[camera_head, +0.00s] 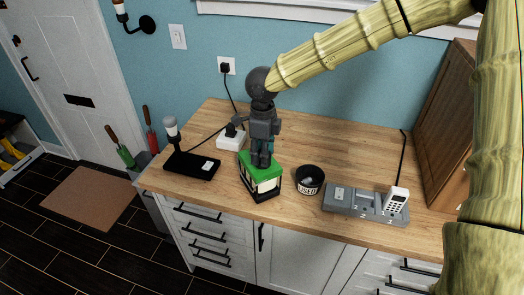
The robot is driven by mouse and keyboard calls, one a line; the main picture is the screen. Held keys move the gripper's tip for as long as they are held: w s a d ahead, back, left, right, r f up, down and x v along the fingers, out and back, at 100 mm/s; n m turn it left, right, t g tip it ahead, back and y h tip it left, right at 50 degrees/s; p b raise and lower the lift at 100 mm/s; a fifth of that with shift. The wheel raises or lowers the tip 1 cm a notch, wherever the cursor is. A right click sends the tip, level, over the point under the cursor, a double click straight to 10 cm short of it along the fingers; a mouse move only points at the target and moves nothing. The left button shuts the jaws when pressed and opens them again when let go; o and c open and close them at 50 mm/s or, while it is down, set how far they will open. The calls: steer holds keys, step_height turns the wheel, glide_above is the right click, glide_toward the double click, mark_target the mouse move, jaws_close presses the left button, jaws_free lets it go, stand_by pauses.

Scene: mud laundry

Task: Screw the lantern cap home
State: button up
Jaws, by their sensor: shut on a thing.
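The lantern (263,185) stands upright on the wooden counter, with pale side panels, a dark frame and a green top (246,158). My gripper (263,162) points straight down over the middle of the green top and is shut on the lantern cap. The fingers cover most of the cap, so its thread and how it sits on the lantern are hidden. I cannot tell whether there is a gap under it.
A black bowl marked "USED" (310,188) stands close right of the lantern. A grey tray (345,205) with a white handset (396,199) is farther right. A black base with a lamp (185,165) and a white socket block (231,141) are left. Bare counter (335,150) lies behind.

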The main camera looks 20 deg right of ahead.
steer(key=shift+m+p, duration=0.6)
steer(key=shift+m, duration=0.9)
steer(key=shift+m, duration=0.5)
steer(key=shift+m+p, duration=0.45)
steer(key=shift+m, duration=0.55)
steer(key=shift+m, duration=1.5)
steer(key=shift+p, duration=0.3)
